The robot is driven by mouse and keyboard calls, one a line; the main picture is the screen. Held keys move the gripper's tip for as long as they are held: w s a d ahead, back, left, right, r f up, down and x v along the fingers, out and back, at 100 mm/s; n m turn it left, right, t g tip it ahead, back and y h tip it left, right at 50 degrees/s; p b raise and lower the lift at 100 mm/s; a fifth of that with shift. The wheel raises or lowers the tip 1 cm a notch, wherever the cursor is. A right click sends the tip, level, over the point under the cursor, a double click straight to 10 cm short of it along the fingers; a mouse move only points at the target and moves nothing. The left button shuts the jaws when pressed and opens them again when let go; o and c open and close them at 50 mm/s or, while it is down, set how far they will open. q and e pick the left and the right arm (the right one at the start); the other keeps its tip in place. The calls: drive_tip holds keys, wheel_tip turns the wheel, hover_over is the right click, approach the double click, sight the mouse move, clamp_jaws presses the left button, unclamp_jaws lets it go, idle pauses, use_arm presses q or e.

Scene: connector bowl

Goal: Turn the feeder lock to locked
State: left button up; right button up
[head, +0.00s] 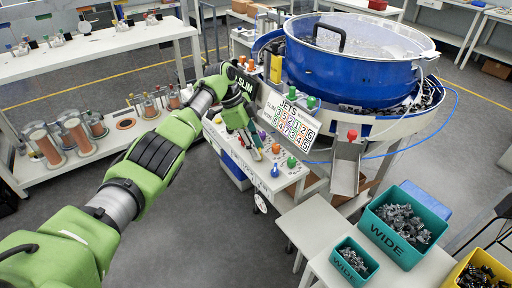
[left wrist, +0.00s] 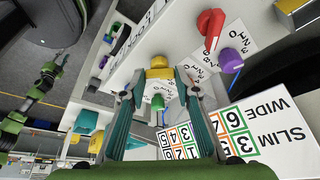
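The control panel (head: 240,158) is a white ledge with several coloured knobs in front of the blue bowl feeder (head: 352,62). My left gripper (head: 252,148) reaches down over the panel. I cannot tell whether either finger touches a knob. My right gripper is not in view.
A JETS number card (head: 288,122) stands upright behind the knobs. A red lever (left wrist: 210,28) and a purple knob (left wrist: 231,60) lie to the right in the left wrist view. Teal WIDE bins (head: 403,226) stand at the right. Grey floor is open in front.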

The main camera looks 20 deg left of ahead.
use_arm(q)
drive_tip(key=o, duration=0.3)
drive_tip(key=shift+o, duration=0.2)
drive_tip(key=v, duration=1.2)
